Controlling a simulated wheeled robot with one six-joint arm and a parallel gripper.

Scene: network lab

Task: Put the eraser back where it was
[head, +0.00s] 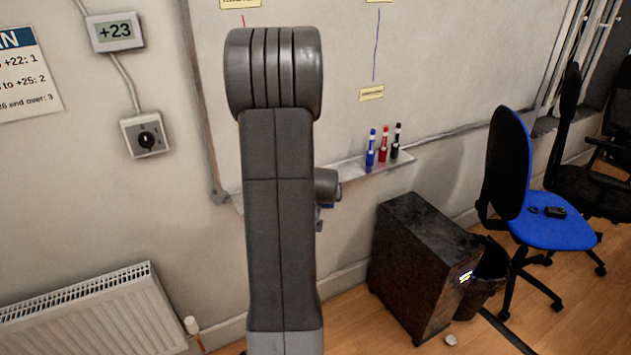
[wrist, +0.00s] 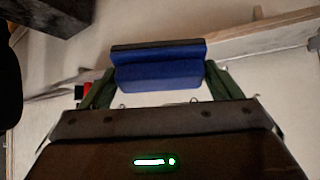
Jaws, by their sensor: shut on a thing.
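The eraser (wrist: 158,74) is a blue block with a dark layer along one long side. In the wrist view it sits between the two green fingers of my gripper (wrist: 160,80), which is shut on it. In the head view my arm hides most of the gripper; only a small blue bit shows beside the arm, near the tray's left part. The whiteboard tray (head: 350,166) runs along the board's lower edge. I cannot tell whether the eraser touches the tray or the board.
A blue marker (head: 371,149), a red marker (head: 384,145) and a black marker (head: 397,141) stand on the tray, right of my arm. The whiteboard (head: 450,60) is behind. A dark cabinet (head: 415,265) stands below, with a blue chair (head: 550,230) to the right and a radiator (head: 95,315) at left.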

